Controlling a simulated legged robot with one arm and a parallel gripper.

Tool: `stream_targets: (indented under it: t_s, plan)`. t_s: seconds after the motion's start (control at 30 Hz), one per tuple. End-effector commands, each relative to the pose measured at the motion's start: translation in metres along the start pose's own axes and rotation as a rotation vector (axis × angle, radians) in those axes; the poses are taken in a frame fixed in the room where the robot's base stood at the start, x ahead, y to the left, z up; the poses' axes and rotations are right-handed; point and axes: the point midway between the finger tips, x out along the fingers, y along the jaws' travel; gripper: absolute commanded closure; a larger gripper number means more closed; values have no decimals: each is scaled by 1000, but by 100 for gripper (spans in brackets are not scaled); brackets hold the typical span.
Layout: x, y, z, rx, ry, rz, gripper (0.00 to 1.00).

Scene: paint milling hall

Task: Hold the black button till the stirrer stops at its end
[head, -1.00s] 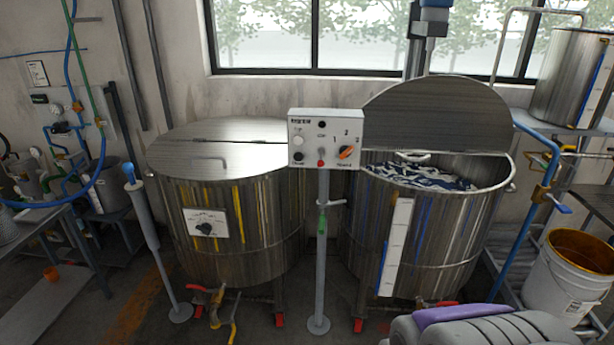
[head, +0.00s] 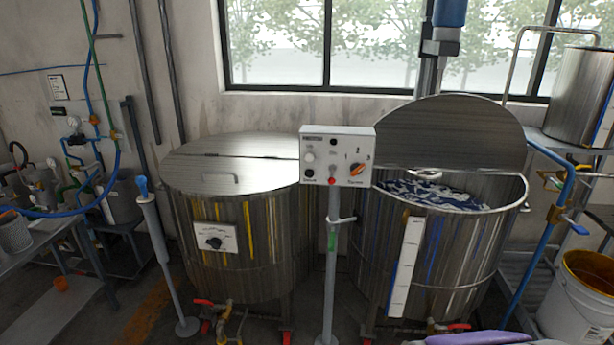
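The white control box (head: 337,155) stands on a grey post between the two steel vats. On its face are a black button (head: 310,173) at lower left, another small black round part (head: 333,141) at the top, a white button (head: 308,157), a red button (head: 332,181) and an orange selector knob (head: 357,170). The stirrer's blue head (head: 451,12) is on a column behind the right vat (head: 455,260); its upper part is cut off by the picture's edge. Blue and white paint (head: 432,194) shows in that vat under its raised half lid. My gripper is not in view.
The closed left vat (head: 240,250) stands left of the post. A white bucket (head: 578,300) is at lower right. Valves and hoses stick out low under both vats.

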Motion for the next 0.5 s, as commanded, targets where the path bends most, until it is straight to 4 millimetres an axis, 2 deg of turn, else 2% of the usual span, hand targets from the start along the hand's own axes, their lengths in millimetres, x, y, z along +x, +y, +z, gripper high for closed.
stream_targets:
  t_s: [0.03,0.2,0.5]
  plan:
    - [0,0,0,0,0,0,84]
    - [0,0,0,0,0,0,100]
    - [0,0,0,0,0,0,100]
